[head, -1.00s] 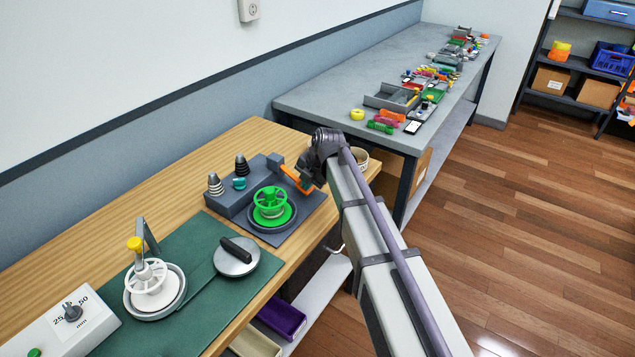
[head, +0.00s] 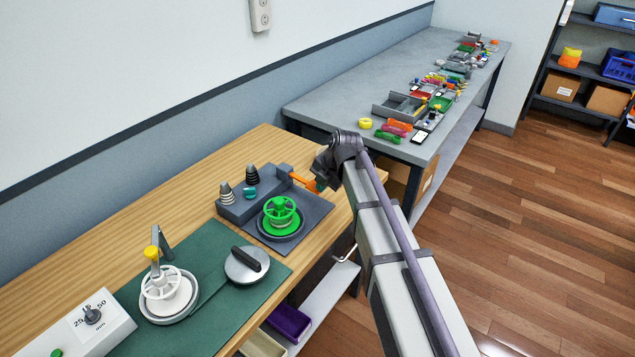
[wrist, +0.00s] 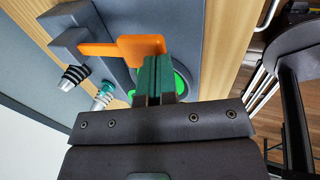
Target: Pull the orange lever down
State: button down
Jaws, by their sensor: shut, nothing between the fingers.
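The orange lever (head: 303,181) sticks out to the right from the grey block at the back of the grey fixture on the wooden bench. In the wrist view its wide flat end (wrist: 141,46) and narrower arm (wrist: 98,50) show. My gripper (wrist: 155,76) has its green fingers together, with nothing between them. The fingertips overlap the lever's wide end in the wrist view; I cannot tell whether they touch it. In the head view my gripper (head: 321,184) is at the lever's free end, partly hidden by my wrist.
A green spoked wheel (head: 281,211) stands on the fixture in front of the lever. Two ribbed cones (head: 252,174) and a teal knob (head: 249,192) stand to its left. A second station with a white wheel (head: 163,284) is further left. A grey table (head: 340,101) stands behind.

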jog(key=p+v, duration=0.6)
jog(key=v, duration=0.2)
jog(key=shift+s+d+r, duration=0.2)
jog(key=shift+s+d, duration=0.05)
jog(key=shift+d, duration=0.15)
jog(key=s+d+m+g+h, duration=0.1)
jog(key=s+d+m, duration=0.2)
jog(key=s+m, duration=0.8)
jog(key=s+d+f+m+g+h, duration=0.1)
jog(key=s+d+m+h, duration=0.1)
jog(key=s+m, duration=0.9)
jog(key=d+m, duration=0.1)
jog(key=m, duration=0.5)
jog(key=shift+d+f+g, duration=0.15)
jog(key=shift+d+g, duration=0.25)
